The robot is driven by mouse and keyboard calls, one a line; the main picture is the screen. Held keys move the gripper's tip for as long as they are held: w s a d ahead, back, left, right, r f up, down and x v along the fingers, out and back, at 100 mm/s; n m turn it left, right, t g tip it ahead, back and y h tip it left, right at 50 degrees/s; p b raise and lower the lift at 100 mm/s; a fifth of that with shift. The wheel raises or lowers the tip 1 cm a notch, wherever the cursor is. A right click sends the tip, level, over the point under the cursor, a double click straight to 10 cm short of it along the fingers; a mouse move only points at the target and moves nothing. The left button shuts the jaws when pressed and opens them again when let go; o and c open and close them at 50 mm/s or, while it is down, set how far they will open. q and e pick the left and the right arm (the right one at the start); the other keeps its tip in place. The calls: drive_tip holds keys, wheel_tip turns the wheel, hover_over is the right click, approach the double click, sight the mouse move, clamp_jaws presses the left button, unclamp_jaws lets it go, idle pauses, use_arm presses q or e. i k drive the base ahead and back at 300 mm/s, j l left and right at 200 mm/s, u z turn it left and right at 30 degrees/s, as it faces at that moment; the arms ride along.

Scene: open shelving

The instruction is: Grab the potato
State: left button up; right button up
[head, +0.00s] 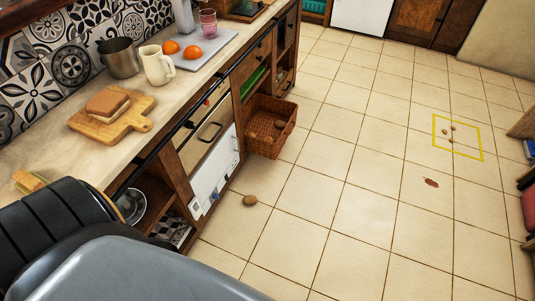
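A brown potato (250,200) lies on the tiled floor, close to the front of the lower cabinet. A brown wicker basket (262,144) sticks out from the cabinet's lower shelf, and at least one brown potato-like item (279,123) shows in it. Neither of my grippers is in view.
The counter (62,165) at the left holds a wooden board (130,122) with a sandwich-like block, a cream pitcher (157,67), a metal pot (120,58) and a tray with two oranges. A flat reddish-brown item (431,183) lies on the floor. The middle floor (350,200) is clear.

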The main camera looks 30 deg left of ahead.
sight(249, 200)
drive_tip(key=i+l, duration=0.1)
drive_tip(key=i, duration=2.1)
drive_tip(key=i+u, duration=0.1)
drive_tip(key=u, duration=0.4)
drive_tip(key=i+u, duration=0.1)
drive_tip(key=u, duration=0.4)
drive_tip(key=i+u, duration=0.1)
drive_tip(key=u, duration=0.4)
drive_tip(key=i+l+u, duration=0.1)
drive_tip(key=u, duration=0.4)
